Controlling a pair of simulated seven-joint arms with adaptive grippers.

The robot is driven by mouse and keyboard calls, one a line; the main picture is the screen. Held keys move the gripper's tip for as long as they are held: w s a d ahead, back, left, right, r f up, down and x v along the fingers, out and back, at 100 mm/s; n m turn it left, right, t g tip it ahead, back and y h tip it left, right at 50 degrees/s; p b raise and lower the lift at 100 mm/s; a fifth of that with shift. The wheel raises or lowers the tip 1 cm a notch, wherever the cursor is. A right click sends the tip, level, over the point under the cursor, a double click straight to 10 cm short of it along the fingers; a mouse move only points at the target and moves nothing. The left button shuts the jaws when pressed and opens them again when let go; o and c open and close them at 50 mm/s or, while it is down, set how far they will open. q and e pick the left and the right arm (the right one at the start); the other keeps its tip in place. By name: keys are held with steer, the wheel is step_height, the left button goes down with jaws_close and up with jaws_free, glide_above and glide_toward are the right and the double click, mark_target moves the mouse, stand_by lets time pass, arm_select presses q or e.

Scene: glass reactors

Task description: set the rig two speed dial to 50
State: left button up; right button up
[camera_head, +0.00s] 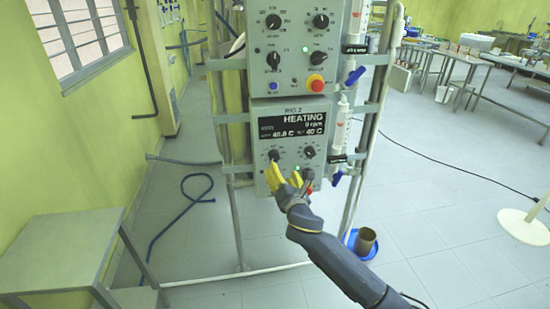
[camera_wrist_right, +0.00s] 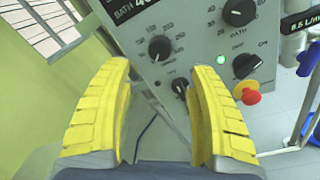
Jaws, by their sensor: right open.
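The rig two control box (camera_head: 262,130) shows "RIG 2", "HEATING", "0 rpm" and a bath reading of 40 C in the head view. Its black left dial (camera_wrist_right: 160,48) has a numbered scale, apparently the speed dial; it also shows in the head view (camera_head: 273,155). Its pointer reading is too small to tell. My right gripper (camera_head: 284,178) has yellow fingers, open and empty, just below and in front of this dial. In the right wrist view the dial lies beyond the gap between the fingertips (camera_wrist_right: 162,72), apart from them. My left gripper is not in view.
A small black knob (camera_wrist_right: 180,87) is close to the right finger. The bath dial (camera_wrist_right: 240,11), a switch (camera_wrist_right: 245,66) with a green lamp and a red button (camera_wrist_right: 250,97) are to the right. Another control box (camera_head: 290,50) is above. Frame pipes flank the box.

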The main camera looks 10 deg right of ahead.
mark_target(276, 158)
steer(key=w, duration=0.6)
steer(key=w+a, duration=0.1)
steer(key=w, duration=0.3)
jaws_close()
stand_by(0.5)
steer(key=m, duration=0.4)
steer(key=shift+f, duration=0.1)
steer(key=shift+m, duration=2.6)
